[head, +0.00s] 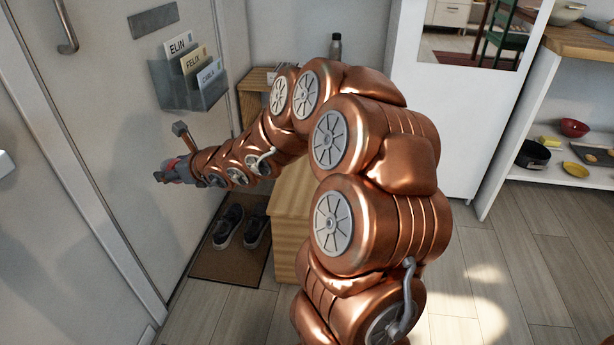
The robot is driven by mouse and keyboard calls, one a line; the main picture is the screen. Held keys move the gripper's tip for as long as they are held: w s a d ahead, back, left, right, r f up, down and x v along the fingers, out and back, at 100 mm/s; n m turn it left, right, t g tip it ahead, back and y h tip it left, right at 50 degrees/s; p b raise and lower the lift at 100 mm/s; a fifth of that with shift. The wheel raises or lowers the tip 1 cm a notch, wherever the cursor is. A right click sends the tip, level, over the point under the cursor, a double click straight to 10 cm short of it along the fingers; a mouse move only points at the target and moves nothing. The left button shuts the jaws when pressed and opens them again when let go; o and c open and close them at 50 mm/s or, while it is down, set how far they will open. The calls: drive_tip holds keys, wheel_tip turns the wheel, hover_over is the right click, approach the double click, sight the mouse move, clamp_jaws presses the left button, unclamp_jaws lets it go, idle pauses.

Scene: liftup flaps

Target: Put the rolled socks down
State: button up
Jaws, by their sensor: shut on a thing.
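My gripper (167,175) is at the left, at the end of my copper-coloured arm, held in front of the grey door and below the letter holder. It is small in the picture and seen from behind. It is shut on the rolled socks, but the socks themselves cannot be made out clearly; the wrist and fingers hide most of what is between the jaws. The gripper is well above the floor.
A clear holder (205,98) with name cards hangs on the door (95,115). Dark shoes (228,226) stand on a brown mat (205,265). A wooden bench (291,235) is partly behind my arm. White shelves (560,180) hold bowls at the right.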

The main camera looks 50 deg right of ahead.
drive_tip(key=s+d+f+m+h, duration=0.1)
drive_tip(key=s+d+f, duration=0.3)
drive_tip(key=d, duration=0.7)
drive_tip(key=s+d+f+m+h, duration=0.2)
drive_tip(key=s+d+f, duration=0.3)
drive_tip(key=s+d, duration=0.4)
drive_tip(key=s+d+f+m+h, duration=0.1)
drive_tip(key=s+d+f, duration=0.4)
drive_tip(key=d, duration=0.9)
drive_tip(key=shift+s+d+f+m+h, duration=0.1)
drive_tip(key=shift+s+f+m+h, duration=0.1)
drive_tip(key=shift+s+h, duration=0.2)
drive_tip(key=shift+s+f+m+h, duration=0.1)
drive_tip(key=shift+s+m+h, duration=0.1)
drive_tip(key=shift+s+h, duration=0.15)
drive_tip(key=b, duration=0.1)
hover_over(304, 177)
drive_tip(key=s, duration=0.1)
drive_tip(key=shift+s+f, duration=0.1)
drive_tip(key=shift+f, duration=0.65)
drive_tip(key=shift+w+b, duration=0.3)
drive_tip(key=shift+w, duration=0.3)
drive_tip(key=shift+f+b, duration=1.15)
drive_tip(key=shift+f, duration=0.65)
drive_tip(key=shift+d+r, duration=0.1)
drive_tip(key=o, duration=1.1)
